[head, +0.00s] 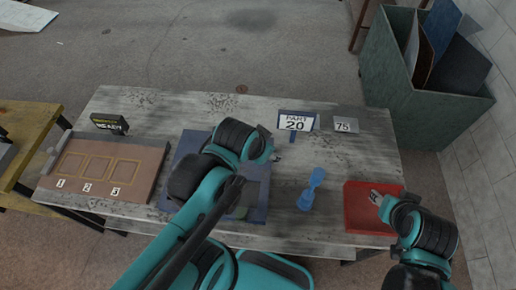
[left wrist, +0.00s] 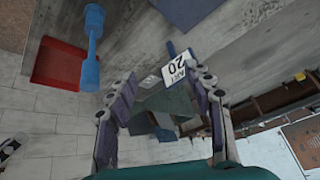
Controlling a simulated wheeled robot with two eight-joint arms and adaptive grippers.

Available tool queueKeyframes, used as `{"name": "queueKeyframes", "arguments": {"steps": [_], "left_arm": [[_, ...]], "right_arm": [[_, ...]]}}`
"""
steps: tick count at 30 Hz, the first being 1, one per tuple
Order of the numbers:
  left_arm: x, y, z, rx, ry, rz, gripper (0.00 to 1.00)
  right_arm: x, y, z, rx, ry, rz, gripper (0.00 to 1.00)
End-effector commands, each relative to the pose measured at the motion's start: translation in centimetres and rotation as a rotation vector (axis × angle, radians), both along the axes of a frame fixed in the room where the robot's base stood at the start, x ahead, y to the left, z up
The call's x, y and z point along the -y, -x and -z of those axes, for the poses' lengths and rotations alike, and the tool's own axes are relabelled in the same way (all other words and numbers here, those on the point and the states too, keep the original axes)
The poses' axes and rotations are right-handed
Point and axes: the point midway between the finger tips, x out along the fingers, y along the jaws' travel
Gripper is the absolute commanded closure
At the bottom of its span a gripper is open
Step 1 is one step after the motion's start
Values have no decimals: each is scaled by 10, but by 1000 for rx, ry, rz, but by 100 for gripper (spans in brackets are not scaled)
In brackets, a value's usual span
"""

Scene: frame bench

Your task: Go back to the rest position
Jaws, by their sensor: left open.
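My left arm reaches in over the middle of the bench in the head view, with its gripper (head: 276,155) mostly hidden behind the wrist. In the left wrist view the left gripper (left wrist: 165,84) has its fingers spread wide with nothing held between them. My right gripper (head: 377,197) is low at the right, over or beside the red tray (head: 360,221). Its fingers are too small to tell whether they are open.
The bench (head: 340,160) also holds a blue dumbbell-shaped part (head: 312,188), a PART 20 sign (head: 297,122), a 75 card (head: 346,125), a numbered three-slot board (head: 137,180), a black sign (head: 109,123) and a dark blue mat (head: 185,151) under my left arm. A green bin (head: 425,110) stands behind right.

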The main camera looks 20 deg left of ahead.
Motion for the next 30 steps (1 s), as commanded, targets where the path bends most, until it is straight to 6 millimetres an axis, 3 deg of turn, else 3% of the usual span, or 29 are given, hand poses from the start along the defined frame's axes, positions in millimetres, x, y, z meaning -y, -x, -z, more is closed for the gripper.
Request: {"name": "queueKeyframes", "arguments": {"steps": [3, 6, 17, 20, 30], "left_arm": [[-15, 7, 3, 58, 87, -177, 48], [-20, 9, 4, 78, 121, -238, 48], [-20, 9, 9, 80, 126, -246, 48], [-19, 9, 25, 80, 125, -245, 48], [-19, 9, 115, 79, 125, -244, 48]], "right_arm": [[0, 0, 0, 0, 0, 0, 60], [0, 0, 0, 0, 0, 0, 60], [0, 0, 5, 0, 0, 0, 60], [0, 0, 21, 0, 0, 0, 60], [0, 0, 112, 0, 0, 0, 60]]}}
